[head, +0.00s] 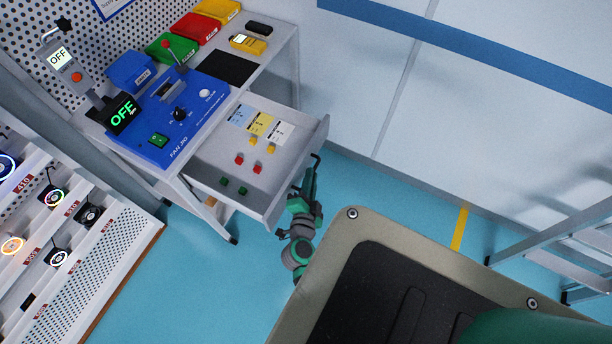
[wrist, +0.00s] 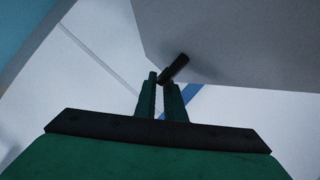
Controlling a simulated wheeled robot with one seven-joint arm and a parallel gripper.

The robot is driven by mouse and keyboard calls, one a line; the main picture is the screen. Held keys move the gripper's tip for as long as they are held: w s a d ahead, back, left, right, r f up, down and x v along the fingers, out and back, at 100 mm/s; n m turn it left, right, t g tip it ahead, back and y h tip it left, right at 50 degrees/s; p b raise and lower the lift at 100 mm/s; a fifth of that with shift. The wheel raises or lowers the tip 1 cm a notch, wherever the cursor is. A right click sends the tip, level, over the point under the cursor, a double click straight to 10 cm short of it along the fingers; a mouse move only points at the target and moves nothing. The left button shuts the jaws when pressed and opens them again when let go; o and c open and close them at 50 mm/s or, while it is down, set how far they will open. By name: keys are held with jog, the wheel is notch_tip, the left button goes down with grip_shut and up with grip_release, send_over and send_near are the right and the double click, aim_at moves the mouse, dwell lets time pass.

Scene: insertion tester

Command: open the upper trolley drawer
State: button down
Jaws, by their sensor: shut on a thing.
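The upper trolley drawer (head: 222,192) is pulled out from the trolley (head: 291,62) in the head view, and its inside shows. It holds blue, yellow and white cards and several small red, yellow and green pieces. My gripper (head: 311,170) is at the outer face of the drawer front. It is shut on the dark drawer handle (head: 317,158), which also shows in the wrist view (wrist: 179,66) between the fingertips (wrist: 162,84). The grey drawer front (wrist: 230,40) fills the upper right of the wrist view. Part of the handle is hidden by the fingers.
A blue tester (head: 190,112) and several coloured bins (head: 178,47) stand on the trolley top. A sloped rack (head: 110,250) stands at the lower left. A grey metal frame (head: 560,250) is at the right. Blue floor (head: 400,185) is clear between the drawer and that frame.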

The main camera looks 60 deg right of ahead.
jog(key=shift+w+a, duration=0.1)
jog(key=c, duration=1.8)
grip_release()
jog(key=shift+c, duration=0.2)
jog(key=v, duration=1)
jog(key=shift+s+a, duration=0.25)
jog(key=shift+a, duration=0.1)
jog(key=shift+r, duration=0.15)
